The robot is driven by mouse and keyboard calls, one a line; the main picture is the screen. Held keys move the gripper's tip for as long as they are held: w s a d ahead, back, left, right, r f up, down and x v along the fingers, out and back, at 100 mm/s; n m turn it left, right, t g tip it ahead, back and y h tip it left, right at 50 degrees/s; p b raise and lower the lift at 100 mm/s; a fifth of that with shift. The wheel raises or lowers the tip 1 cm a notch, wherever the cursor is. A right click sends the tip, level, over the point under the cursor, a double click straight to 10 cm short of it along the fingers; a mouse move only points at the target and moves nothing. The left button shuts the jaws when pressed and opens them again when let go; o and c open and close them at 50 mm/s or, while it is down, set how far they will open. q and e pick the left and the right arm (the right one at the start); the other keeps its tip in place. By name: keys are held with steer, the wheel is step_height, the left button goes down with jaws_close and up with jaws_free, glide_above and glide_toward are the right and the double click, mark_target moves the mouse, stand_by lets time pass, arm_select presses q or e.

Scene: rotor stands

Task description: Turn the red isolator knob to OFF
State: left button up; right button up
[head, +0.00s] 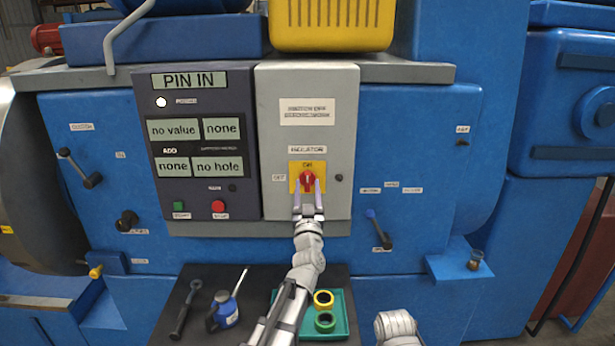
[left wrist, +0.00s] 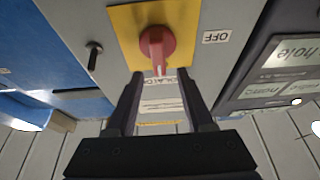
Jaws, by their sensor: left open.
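The red isolator knob (head: 307,182) sits on a yellow plate (head: 294,168) on the grey cabinet door (head: 330,85). It also shows in the left wrist view (left wrist: 157,45), where its white mark points away from the OFF label (left wrist: 216,37), towards the plate's ON side. The OFF label is left of the plate in the head view (head: 279,177). My left gripper (head: 308,191) is in front of the knob's lower part, its open fingers apart on either side and nothing held. Contact with the knob cannot be told. My right gripper is out of view.
A dark control panel (head: 240,100) with buttons and displays stands left of the door. A black lever (head: 82,168) and a blue-handled lever (head: 378,230) stick out from the blue machine. Below, a green tray (head: 342,325) holds rings beside a blue oil can (head: 224,310).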

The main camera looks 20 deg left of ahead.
mark_target(308, 179)
arm_select(q)
steer(key=x, duration=0.3)
steer(key=shift+w+p, duration=0.2)
steer(key=shift+p, duration=0.2)
jaws_close()
